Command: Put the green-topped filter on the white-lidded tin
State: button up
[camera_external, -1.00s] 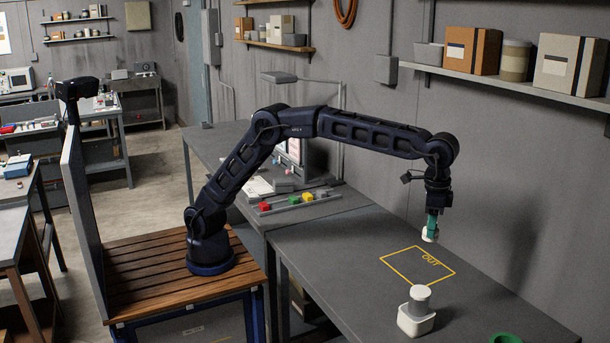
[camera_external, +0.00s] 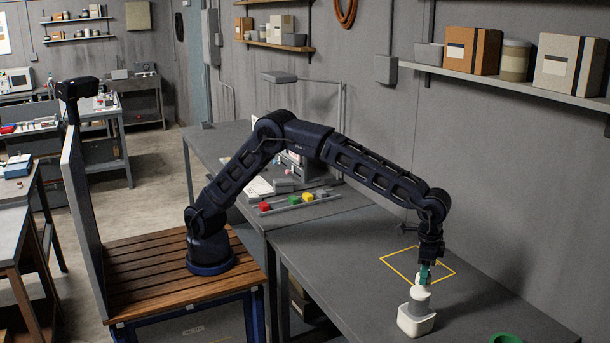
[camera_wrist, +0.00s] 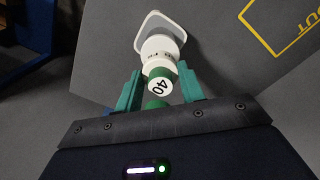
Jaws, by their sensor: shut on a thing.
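My gripper (camera_external: 425,272) is shut on the green-topped filter, pointing down over the tin. In the wrist view, the teal fingers of my gripper (camera_wrist: 161,88) stand on either side of the filter (camera_wrist: 159,86), which shows green with a white round "40" mark. In the external view, the fingers hide much of the filter. I cannot tell whether filter and lid touch.
A yellow outlined area marked "OUT" (camera_external: 397,269) lies behind the tin on the grey table (camera_external: 345,290). A green ring-like object (camera_external: 506,338) is at the lower right edge. Coloured blocks (camera_external: 294,199) sit farther left. A loaded shelf (camera_external: 520,86) hangs on the wall.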

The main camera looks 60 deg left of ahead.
jog(key=shift+f, duration=1.2)
jog(key=o, duration=1)
jog(key=shift+f, duration=0.1)
notch_tip(320, 180, up, 12)
jog(key=shift+a+r, duration=0.1)
jog(key=shift+r, duration=0.1)
